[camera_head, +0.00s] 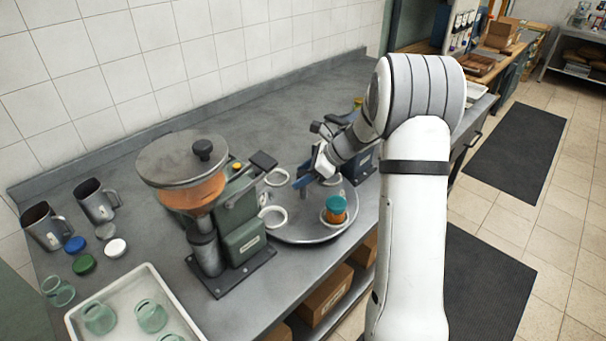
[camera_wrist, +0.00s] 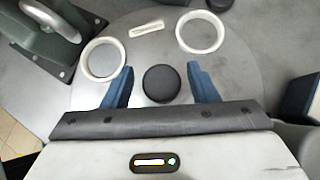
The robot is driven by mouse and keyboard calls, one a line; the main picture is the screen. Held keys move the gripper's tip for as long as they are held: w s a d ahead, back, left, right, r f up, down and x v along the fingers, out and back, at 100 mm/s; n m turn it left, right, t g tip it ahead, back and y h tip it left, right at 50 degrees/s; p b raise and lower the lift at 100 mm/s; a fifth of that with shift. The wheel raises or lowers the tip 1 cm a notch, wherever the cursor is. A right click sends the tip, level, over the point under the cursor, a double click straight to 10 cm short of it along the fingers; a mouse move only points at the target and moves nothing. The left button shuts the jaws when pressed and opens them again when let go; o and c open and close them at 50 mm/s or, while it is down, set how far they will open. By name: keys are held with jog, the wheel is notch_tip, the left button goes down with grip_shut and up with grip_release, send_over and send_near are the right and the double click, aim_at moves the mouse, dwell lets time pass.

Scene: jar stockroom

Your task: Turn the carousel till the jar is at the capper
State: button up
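The carousel (camera_head: 303,228) is a round grey disc on the bench with white ring seats; it fills much of the wrist view (camera_wrist: 150,62). The jar (camera_head: 336,210), orange inside with a teal lid, stands upright in a ring at the front right of the disc. My gripper (camera_head: 304,180) is low over the disc. In the wrist view its blue fingers (camera_wrist: 161,86) are open on either side of a round black knob (camera_wrist: 161,84), with gaps on both sides. A dark blue-grey machine (camera_head: 366,166), perhaps the capper, stands behind, partly hidden by my arm.
A green filling machine (camera_head: 240,235) with an orange-filled hopper (camera_head: 190,190) stands left of the disc, close to its edge. A white tray (camera_head: 128,290) of pale green jars, loose lids and two metal jugs (camera_head: 97,201) are farther left. The back of the bench is clear.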

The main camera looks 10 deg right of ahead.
grip_shut()
jog(key=shift+a, duration=0.15)
jog(key=shift+d+f, duration=0.1)
jog(key=shift+d, duration=0.15)
